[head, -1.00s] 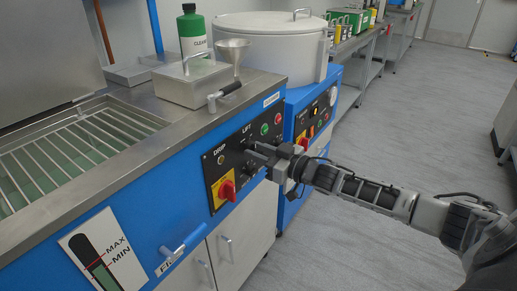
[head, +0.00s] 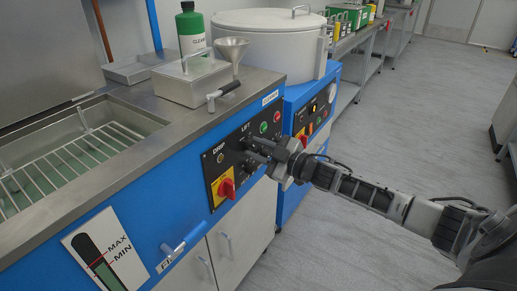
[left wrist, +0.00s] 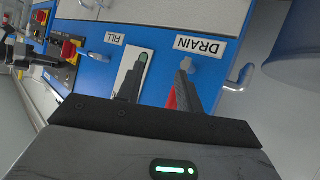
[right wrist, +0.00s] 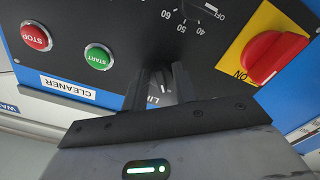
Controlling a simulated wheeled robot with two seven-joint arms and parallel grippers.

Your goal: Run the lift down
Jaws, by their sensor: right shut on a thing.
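The control panel (head: 213,178) is on the blue front of the machine, with a LIFT label above a dark switch. My right gripper (head: 251,149) reaches it from the right and is shut on the lift switch. In the right wrist view the switch (right wrist: 166,77) shows between the fingertips, partly hidden. The wire rack (head: 92,152) sits low in the open tank at left, below the rim. My left gripper (left wrist: 158,84) is open, its fingers apart in front of the FILL and DRAIN labels, with a red part partly hidden behind one finger.
A red-and-yellow rotary switch (head: 226,188) and green and red buttons (head: 264,128) are close to my right gripper. A metal box lid (head: 190,88), funnel (head: 230,55) and green bottle (head: 190,30) stand on the worktop.

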